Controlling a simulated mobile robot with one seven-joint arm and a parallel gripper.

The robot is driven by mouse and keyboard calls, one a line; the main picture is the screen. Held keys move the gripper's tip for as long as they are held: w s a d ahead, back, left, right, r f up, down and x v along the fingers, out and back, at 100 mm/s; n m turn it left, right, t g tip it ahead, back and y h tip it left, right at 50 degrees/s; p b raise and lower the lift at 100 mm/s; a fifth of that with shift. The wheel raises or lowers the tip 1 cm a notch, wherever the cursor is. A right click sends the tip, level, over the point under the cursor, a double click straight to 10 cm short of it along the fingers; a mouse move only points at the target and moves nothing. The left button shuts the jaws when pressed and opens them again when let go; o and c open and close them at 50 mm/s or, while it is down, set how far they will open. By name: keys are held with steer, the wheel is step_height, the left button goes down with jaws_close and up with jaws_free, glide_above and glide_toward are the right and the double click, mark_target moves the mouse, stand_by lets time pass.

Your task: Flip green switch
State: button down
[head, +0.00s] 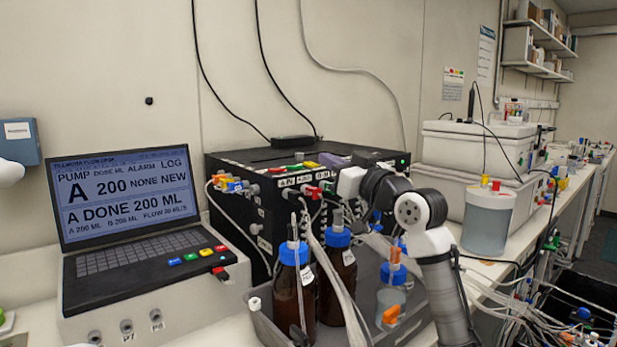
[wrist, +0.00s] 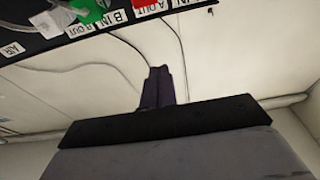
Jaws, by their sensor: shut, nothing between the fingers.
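Small coloured parts sit on the black control box (head: 240,222) in the head view, with green ones (head: 310,164) along its top front edge. I cannot tell for sure which of them is the green switch. In the wrist view a green part (wrist: 88,9) shows at the top edge, by the B IN and OUT labels, partly cut off. My gripper (wrist: 160,70) is shut and empty, its dark fingers pointing at bare background, apart from the green part in the picture. In the head view my arm reaches to the box's front right and partly hides its panel.
Brown bottles with blue caps (head: 289,254) and loose tubes stand in a grey tray before the box. A laptop-like console (head: 140,225) is at left. A clear vessel (head: 487,222) and white cases (head: 470,150) stand at right. Thin cables hang on the wall.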

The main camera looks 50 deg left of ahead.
stand_by(0.3)
step_height(320, 180, up, 3)
steer(key=p, duration=0.4)
glide_above(303, 172)
steer(key=shift+w+a+f, duration=0.1)
steer(key=shift+a+f, duration=0.1)
steer(key=shift+a, duration=0.25)
steer(key=f, duration=0.3)
steer(key=shift+w+d+f+p, duration=0.1)
steer(key=shift+d+f+p, duration=0.2)
steer(key=shift+p, duration=0.05)
steer(key=shift+f, duration=0.45)
steer(key=shift+f, duration=0.1)
